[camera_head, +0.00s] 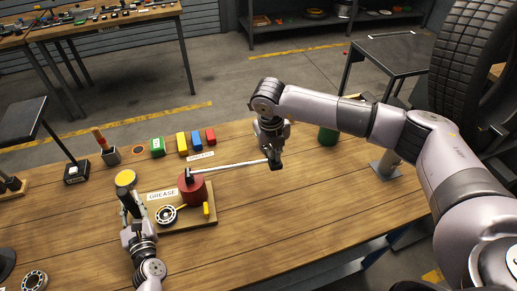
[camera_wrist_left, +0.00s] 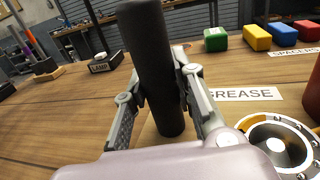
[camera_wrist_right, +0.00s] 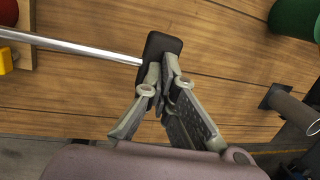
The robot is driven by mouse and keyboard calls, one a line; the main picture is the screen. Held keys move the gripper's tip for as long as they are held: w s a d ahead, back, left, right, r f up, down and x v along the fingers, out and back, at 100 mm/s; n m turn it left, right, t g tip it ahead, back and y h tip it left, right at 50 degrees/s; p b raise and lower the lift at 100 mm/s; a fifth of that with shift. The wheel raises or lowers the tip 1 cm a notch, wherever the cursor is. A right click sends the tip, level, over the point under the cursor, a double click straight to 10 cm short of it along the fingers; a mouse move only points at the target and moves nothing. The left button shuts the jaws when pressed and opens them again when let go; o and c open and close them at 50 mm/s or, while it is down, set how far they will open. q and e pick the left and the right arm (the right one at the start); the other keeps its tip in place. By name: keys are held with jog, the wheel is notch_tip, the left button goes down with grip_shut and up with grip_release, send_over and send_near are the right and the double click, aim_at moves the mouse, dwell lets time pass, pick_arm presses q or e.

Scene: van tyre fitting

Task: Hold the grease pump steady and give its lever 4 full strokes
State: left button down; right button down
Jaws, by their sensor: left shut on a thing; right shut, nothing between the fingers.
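The grease pump (camera_head: 193,190) is a red cylinder on a wooden board beside a "GREASE" label. Its silver lever (camera_head: 232,165) reaches right, nearly level, to a black grip (camera_head: 276,165), which also shows in the right wrist view (camera_wrist_right: 163,44). My left gripper (camera_head: 131,203) is shut around an upright black handle (camera_wrist_left: 158,70) with a yellow top (camera_head: 125,178), at the board's left. My right gripper (camera_head: 273,150) is shut and empty, its fingertips (camera_wrist_right: 164,75) right at the black grip; whether they touch it I cannot tell.
A bearing (camera_head: 165,215) and a small yellow piece (camera_head: 207,210) are on the board by the pump. Green (camera_head: 157,147), yellow (camera_head: 182,144), blue and red blocks stand behind. A green cylinder (camera_head: 328,136) and a metal post (camera_head: 386,164) stand to the right. The front right tabletop is clear.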

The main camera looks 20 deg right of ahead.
aim_at(273, 161)
jog(key=shift+s+f, duration=0.1)
jog(key=shift+f, duration=1.75)
jog(key=shift+r, duration=0.15)
notch_tip(273, 161, up, 13)
dwell(0.5)
jog(key=shift+a, duration=0.1)
dwell(0.5)
